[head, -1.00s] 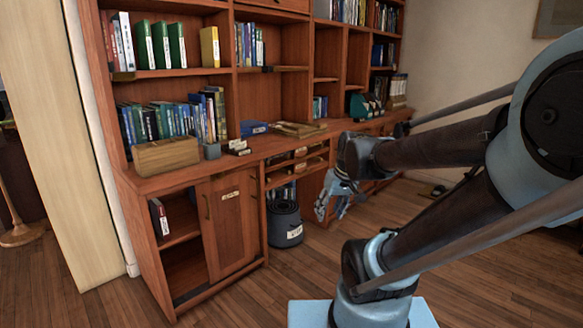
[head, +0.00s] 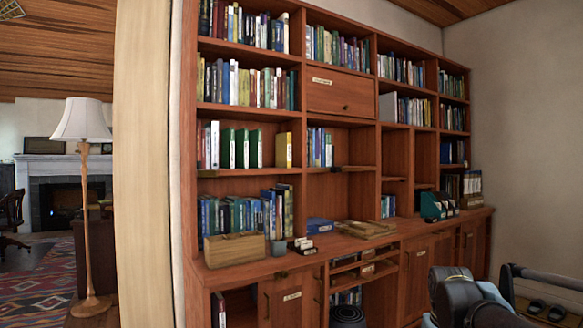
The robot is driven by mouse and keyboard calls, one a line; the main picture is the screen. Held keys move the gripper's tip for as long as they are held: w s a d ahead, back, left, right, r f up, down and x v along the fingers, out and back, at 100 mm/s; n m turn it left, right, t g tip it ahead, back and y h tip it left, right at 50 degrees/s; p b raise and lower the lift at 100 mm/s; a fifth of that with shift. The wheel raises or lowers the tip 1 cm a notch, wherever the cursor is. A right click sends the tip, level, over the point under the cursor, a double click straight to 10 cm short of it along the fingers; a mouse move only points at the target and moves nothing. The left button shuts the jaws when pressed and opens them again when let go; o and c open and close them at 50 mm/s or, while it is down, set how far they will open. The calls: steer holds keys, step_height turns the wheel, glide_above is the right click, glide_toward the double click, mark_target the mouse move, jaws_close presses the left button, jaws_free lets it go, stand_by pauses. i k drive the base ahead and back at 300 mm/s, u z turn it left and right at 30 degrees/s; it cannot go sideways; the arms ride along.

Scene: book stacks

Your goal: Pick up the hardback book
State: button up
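Many books fill the bookcase, and I cannot tell which one is the hardback book. A blue book or box (head: 320,225) lies flat on the counter ledge. A dark-spined book (head: 218,309) stands in the open lower-left compartment. Thick green volumes (head: 241,148) and a yellow one (head: 283,150) stand on a middle shelf. Blue and green books (head: 240,217) stand in a row just above the counter. My arm shows at the bottom right, in front of the lower cabinets and apart from these books. The fingers of my gripper are below the frame.
The wooden bookcase (head: 340,186) has a wooden box (head: 234,249) and a flat wooden tray (head: 366,229) on its ledge. A dark round bin (head: 347,317) stands below. A pale post (head: 143,160) and a floor lamp (head: 86,170) are at left. Slippers (head: 546,309) lie at right.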

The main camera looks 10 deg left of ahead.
mark_target(283, 140)
steer(key=k, duration=0.6)
steer(key=u, duration=0.5)
steer(key=i, duration=2)
steer(key=z, duration=0.7)
